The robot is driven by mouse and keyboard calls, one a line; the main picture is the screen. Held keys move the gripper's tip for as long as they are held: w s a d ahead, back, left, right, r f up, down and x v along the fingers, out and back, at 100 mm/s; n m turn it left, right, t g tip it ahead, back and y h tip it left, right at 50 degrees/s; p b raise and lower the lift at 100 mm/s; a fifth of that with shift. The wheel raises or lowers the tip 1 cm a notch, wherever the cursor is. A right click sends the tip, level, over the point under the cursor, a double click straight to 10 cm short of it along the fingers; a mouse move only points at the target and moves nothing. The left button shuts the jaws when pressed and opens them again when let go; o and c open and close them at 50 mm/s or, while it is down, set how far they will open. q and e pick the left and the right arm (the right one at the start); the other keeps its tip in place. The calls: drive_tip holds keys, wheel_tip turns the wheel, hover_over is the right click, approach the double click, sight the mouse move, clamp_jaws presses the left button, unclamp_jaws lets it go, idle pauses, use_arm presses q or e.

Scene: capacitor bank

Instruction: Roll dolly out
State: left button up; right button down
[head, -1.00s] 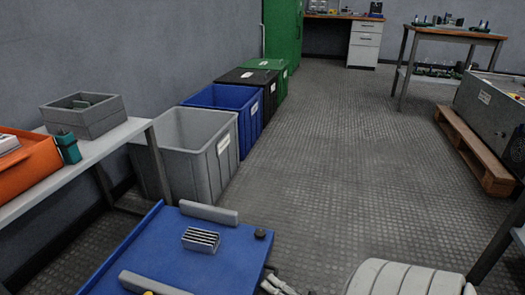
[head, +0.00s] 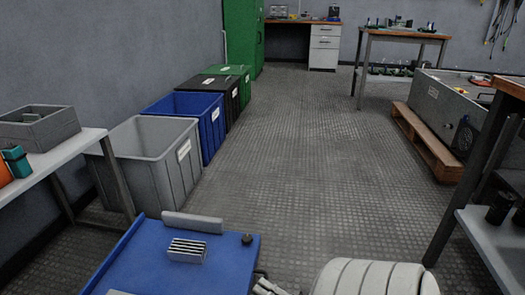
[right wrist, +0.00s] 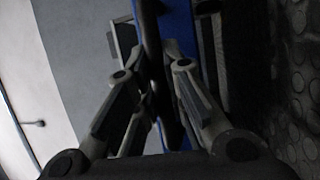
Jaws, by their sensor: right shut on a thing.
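The dolly is a blue flat platform (head: 215,270) at the bottom of the head view, with grey raised bars along its edges. A small finned grey block (head: 187,250) and a dark knob (head: 247,239) are on it. My right gripper (head: 268,286) is at its right edge, partly cut off by the frame. In the right wrist view the fingers (right wrist: 165,78) are closed around a dark bar beside a blue edge (right wrist: 181,30), apparently the dolly's. The exact part held is hard to tell. My left gripper is not in view.
Grey (head: 150,173), blue (head: 198,128), black and green bins line the left wall. A grey shelf (head: 50,158) stands at left. A wooden pallet (head: 428,146) and a workbench (head: 484,235) stand at right. The floor aisle (head: 290,150) between is clear.

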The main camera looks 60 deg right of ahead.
drive_tip(key=c, duration=1.8)
unclamp_jaws()
drive_tip(key=shift+s+d, duration=0.1)
drive_tip(key=shift+s, duration=0.25)
drive_tip(key=shift+o, duration=0.2)
drive_tip(key=s, duration=0.4)
drive_tip(key=s+f, duration=0.1)
drive_tip(key=s, duration=0.3)
drive_tip(key=s+f, duration=0.1)
drive_tip(key=s, duration=0.2)
drive_tip(key=shift+s+f, duration=0.1)
drive_tip(key=shift+s, duration=0.3)
